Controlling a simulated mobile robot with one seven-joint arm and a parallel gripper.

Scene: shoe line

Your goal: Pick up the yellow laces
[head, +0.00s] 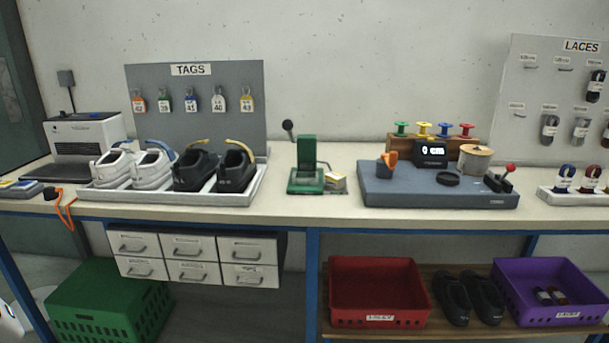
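No item here can be surely told as the yellow laces. A small spool with a yellow top (423,130) stands in a wooden rack, between green and blue spools. At the right, a grey board headed LACES (541,90) has dark and grey lace packs (549,130) on hooks; some hooks are empty. A partly cut-off item with a yellowish edge (605,137) hangs at the right picture edge. A yellow band (240,150) arches over the rightmost black shoe in the shoe tray. My gripper is not in view.
The long bench (268,200) holds a shoe tray (170,197), a green press (307,160) and a grey measuring station (440,187). An orange cord (66,214) hangs over the left front edge. Red (380,290) and purple (552,290) crates stand below. Bare bench lies between shoe tray and press.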

